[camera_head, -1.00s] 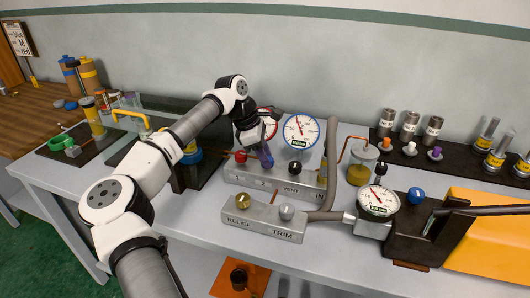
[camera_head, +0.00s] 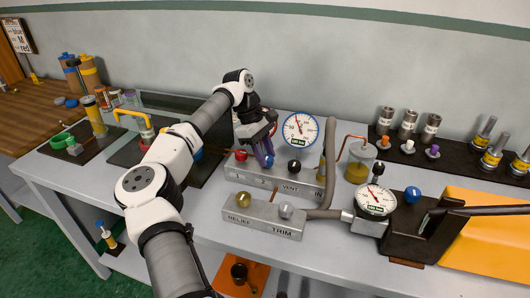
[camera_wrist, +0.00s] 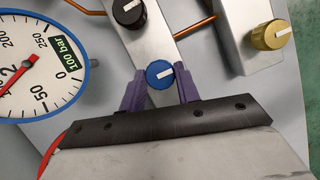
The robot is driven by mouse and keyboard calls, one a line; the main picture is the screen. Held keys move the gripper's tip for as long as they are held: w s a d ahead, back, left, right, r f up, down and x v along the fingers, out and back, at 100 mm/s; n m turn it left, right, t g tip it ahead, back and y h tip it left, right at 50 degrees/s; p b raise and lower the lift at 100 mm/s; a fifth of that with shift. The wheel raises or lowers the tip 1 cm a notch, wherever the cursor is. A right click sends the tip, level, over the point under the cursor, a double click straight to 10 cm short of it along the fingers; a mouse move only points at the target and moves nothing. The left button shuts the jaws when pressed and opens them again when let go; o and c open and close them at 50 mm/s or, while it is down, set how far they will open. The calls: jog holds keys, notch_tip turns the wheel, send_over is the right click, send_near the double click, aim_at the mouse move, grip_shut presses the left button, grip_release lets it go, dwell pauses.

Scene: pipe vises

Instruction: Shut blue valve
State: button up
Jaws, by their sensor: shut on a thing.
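The blue valve knob (camera_wrist: 159,74) sits on the grey manifold block (camera_wrist: 157,38), with a white pointer line across its face. My gripper (camera_wrist: 161,88) has its two purple fingers on either side of the blue knob, shut on it. In the head view the blue knob (camera_head: 269,159) shows only partly beside the fingertips of my gripper (camera_head: 264,160). The white pointer lies nearly crosswise to the block's length in the wrist view.
A black knob (camera_head: 294,167) and a red knob (camera_head: 240,156) flank the blue one on the same block. A pressure gauge (camera_head: 300,130) stands behind. The front block carries a brass knob (camera_head: 243,199) and a silver knob (camera_head: 285,211). Another blue knob (camera_head: 412,194) is at right.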

jog(key=o, duration=1)
jog(key=v, duration=1.4)
